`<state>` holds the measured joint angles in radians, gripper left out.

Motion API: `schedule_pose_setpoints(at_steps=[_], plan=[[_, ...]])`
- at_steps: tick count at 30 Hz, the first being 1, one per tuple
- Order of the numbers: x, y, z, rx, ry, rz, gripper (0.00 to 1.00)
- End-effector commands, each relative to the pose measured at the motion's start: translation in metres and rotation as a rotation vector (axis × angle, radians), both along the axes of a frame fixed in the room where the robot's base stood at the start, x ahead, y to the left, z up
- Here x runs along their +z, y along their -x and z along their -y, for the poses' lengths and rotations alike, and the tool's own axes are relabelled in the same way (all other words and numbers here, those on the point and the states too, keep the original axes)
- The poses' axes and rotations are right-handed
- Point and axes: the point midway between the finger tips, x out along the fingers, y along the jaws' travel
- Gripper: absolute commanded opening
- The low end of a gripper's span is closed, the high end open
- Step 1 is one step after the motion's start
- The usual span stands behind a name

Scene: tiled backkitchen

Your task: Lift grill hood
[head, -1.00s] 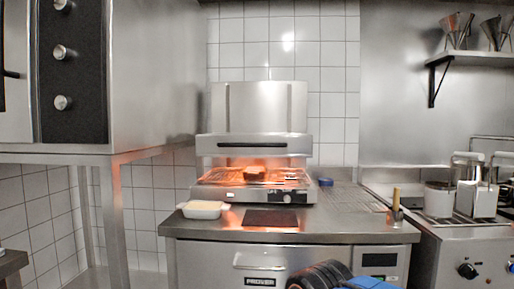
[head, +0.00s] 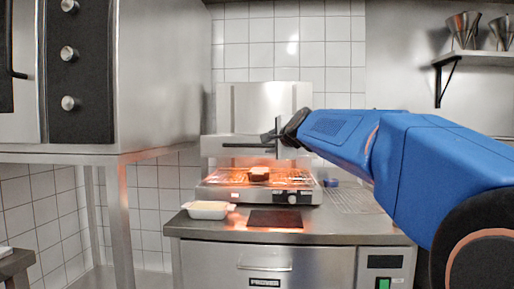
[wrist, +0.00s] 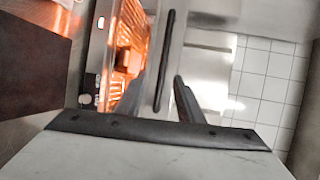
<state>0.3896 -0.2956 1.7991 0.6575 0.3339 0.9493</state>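The steel grill hood (head: 212,147) is over the glowing grill (head: 210,191), with a gap between them. A black bar handle (head: 240,146) runs along the hood's front. A brown piece of food (head: 259,174) lies on the grate under the hood. My gripper (head: 276,140) is in front of the right part of the handle, hiding that end in the head view. In the wrist view, the fingers (wrist: 157,95) are apart, with the handle (wrist: 166,55) showing between them. I cannot tell whether either finger touches it.
The grill stands on a steel counter with a white dish (head: 207,211) at its left and a dark mat (head: 275,219) in front. A large steel oven (head: 165,80) stands close on the left. A shelf (head: 475,57) hangs at upper right. A tiled wall is behind.

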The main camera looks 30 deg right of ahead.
Motion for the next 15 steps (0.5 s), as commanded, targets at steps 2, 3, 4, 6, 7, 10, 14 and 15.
schedule_pose_setpoints(at_steps=[2, 3, 4, 6, 7, 10, 14, 15], plan=[[0.006, -0.004, 0.006, -0.014, -0.02, 0.017, 0.34], [0.007, -0.007, 0.008, -0.017, -0.025, 0.021, 0.34], [0.007, -0.008, 0.009, -0.018, -0.027, 0.023, 0.34], [0.006, -0.014, 0.009, -0.017, -0.027, 0.023, 0.34], [0.005, -0.017, 0.01, -0.017, -0.027, 0.022, 0.34], [0.002, -0.031, 0.012, -0.017, -0.026, 0.021, 0.34], [-0.002, -0.052, 0.016, -0.016, -0.025, 0.02, 0.34], [-0.003, -0.058, 0.017, -0.015, -0.024, 0.02, 0.34]])
